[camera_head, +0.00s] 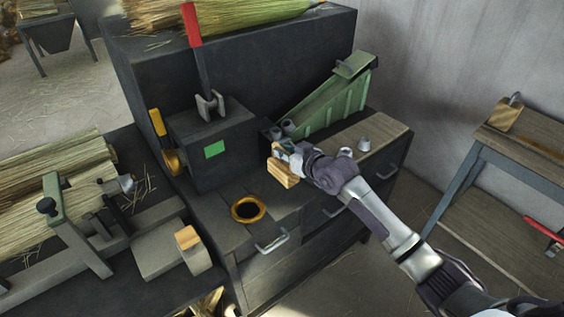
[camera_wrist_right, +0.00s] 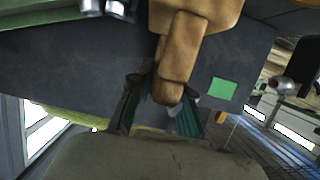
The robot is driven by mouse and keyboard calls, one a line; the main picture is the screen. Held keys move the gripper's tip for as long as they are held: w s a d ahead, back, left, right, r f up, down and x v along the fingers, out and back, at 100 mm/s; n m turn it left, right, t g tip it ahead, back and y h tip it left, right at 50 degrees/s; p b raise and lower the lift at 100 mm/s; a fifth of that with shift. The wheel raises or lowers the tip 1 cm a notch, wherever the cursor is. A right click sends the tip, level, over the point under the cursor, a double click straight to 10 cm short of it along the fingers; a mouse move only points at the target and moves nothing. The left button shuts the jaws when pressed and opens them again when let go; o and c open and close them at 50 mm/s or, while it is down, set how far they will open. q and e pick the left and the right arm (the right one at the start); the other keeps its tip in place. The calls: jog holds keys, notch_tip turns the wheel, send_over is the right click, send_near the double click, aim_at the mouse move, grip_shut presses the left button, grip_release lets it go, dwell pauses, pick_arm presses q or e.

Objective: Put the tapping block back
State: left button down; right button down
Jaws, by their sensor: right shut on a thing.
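The tapping block (camera_head: 283,172) is a light wooden block with a handle. My right gripper (camera_head: 287,150) is shut on it and holds it above the dark bench, just left of the green ribbed chute. In the right wrist view the block (camera_wrist_right: 195,12) is at the top, with its rounded handle pointing down between the fingers of my right gripper (camera_wrist_right: 165,112). The gripper partly hides the block in the head view. My left gripper is in neither view.
A brass-rimmed hole (camera_head: 248,209) is in the bench top below. A dark box with a green square (camera_head: 214,149) and red lever (camera_head: 191,25) stands left. The green chute (camera_head: 325,105) stands behind. A wooden side table (camera_head: 515,155) is at right.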

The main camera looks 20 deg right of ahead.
aim_at(281, 163)
jog(key=shift+w+a+f, duration=0.25)
jog(key=shift+w+f, duration=0.2)
jog(key=shift+f, duration=1.75)
jog(key=shift+f, duration=0.1)
jog(key=shift+f, duration=0.15)
jog(key=c, duration=1.1)
grip_release()
jog(key=shift+s, duration=0.1)
jog(key=shift+r, duration=0.2)
jog(key=v, duration=1.2)
